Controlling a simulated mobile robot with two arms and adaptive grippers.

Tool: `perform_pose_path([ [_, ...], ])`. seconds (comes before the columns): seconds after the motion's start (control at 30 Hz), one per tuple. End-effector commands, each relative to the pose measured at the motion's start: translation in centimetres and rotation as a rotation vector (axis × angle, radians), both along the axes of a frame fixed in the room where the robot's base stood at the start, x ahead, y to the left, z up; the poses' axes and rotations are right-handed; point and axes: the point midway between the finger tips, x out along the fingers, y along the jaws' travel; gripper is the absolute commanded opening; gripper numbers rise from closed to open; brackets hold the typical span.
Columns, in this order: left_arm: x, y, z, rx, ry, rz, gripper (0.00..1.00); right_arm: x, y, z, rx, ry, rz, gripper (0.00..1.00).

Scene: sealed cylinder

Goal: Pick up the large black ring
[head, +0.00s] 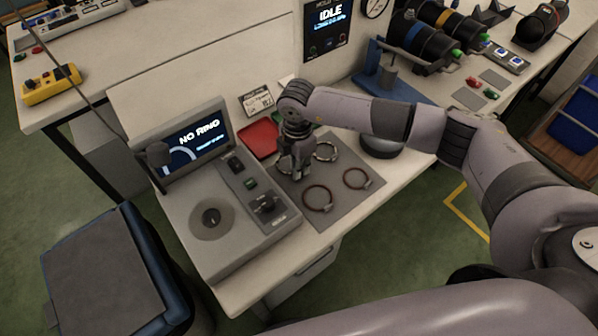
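My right gripper (297,170) points down over the back left part of a grey mat (335,206) on the bench. Its fingertips are small and dark here, so I cannot tell whether they are open or shut, or whether they touch anything. It hides that part of the mat, and I cannot make out a large black ring there. Two thin brownish-red rings lie at the front of the mat, a larger one (305,200) and a smaller one (346,182). A silvery ring (335,153) lies just right of the gripper. My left gripper is not in view.
A tester reading "NO RING" (198,138) stands left of the mat. A red tray (260,138) lies behind the gripper. A dark round object (382,149) is partly hidden by my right arm. A blue stand (372,62) and black cylinders (420,45) stand farther back.

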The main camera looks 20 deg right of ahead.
Motion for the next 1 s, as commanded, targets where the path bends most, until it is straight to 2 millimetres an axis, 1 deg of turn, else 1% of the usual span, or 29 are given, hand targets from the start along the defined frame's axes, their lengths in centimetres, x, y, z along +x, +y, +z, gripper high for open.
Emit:
perform_pose_path([
  [0.03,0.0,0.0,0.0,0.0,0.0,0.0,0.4,0.0,0.0,0.0,0.0,0.0,0.0,0.07],
  [0.13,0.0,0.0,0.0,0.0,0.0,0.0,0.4,0.0,0.0,0.0,0.0,0.0,0.0,0.0],
  [0.43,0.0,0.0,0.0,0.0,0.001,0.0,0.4,0.0,0.0,0.2,0.0,-0.001,0.0,0.0],
  [0.57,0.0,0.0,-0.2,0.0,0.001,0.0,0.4,0.1,0.1,0.8,0.002,-0.002,0.001,0.0],
  [0.67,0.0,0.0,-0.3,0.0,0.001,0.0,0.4,0.1,0.1,2.0,0.001,-0.004,0.001,0.0],
  [0.77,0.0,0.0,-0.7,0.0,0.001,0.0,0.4,0.1,0.0,3.7,0.002,-0.004,0.002,0.0],
  [0.87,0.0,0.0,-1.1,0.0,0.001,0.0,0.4,0.1,0.0,6.1,0.002,-0.006,0.001,0.0],
  [1.0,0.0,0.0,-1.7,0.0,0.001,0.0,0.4,0.2,0.0,10.0,0.001,-0.007,0.002,0.0],
])
